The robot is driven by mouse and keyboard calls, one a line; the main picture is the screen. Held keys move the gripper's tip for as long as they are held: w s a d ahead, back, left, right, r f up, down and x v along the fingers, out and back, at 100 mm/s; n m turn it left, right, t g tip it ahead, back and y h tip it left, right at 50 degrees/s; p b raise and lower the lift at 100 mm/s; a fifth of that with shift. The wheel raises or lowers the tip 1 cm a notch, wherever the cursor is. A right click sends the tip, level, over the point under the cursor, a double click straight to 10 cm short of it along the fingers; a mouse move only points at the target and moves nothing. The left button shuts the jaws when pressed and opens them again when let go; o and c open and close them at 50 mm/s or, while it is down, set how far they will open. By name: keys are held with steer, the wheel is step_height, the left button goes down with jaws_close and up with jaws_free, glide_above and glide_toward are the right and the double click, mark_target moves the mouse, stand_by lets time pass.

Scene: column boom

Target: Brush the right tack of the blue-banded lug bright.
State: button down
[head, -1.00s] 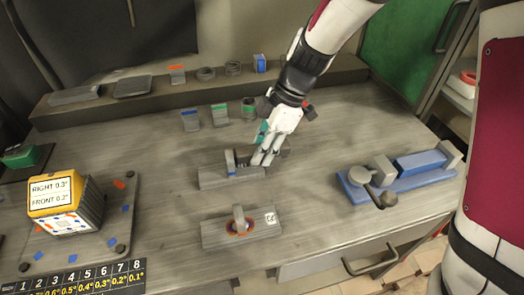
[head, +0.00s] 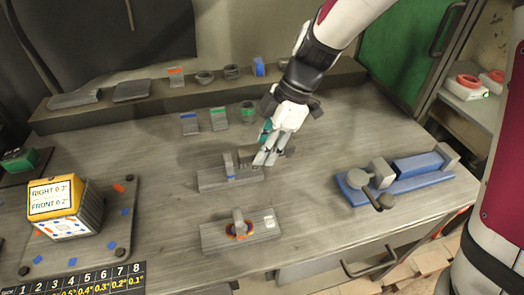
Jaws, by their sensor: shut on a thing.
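The blue-banded lug (head: 229,165) stands upright on a grey base plate (head: 212,182) at mid-bench. My gripper (head: 264,160) points down just right of the lug, low over the plate's right end. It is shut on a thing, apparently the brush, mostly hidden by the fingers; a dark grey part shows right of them. A teal piece (head: 265,131) shows at the gripper's left side. The right tack is hidden or too small to make out, and I cannot tell whether the brush touches it.
In front stands another plate with an orange-ringed lug (head: 238,228). A blue fixture (head: 410,175) lies at right. A yellow-topped block (head: 62,205) sits at left on a grey board. Several banded pieces, such as a green-banded one (head: 219,119), stand behind. Bare bench lies between.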

steer(key=shift+p+v, duration=0.6)
steer(key=shift+v, duration=1.35)
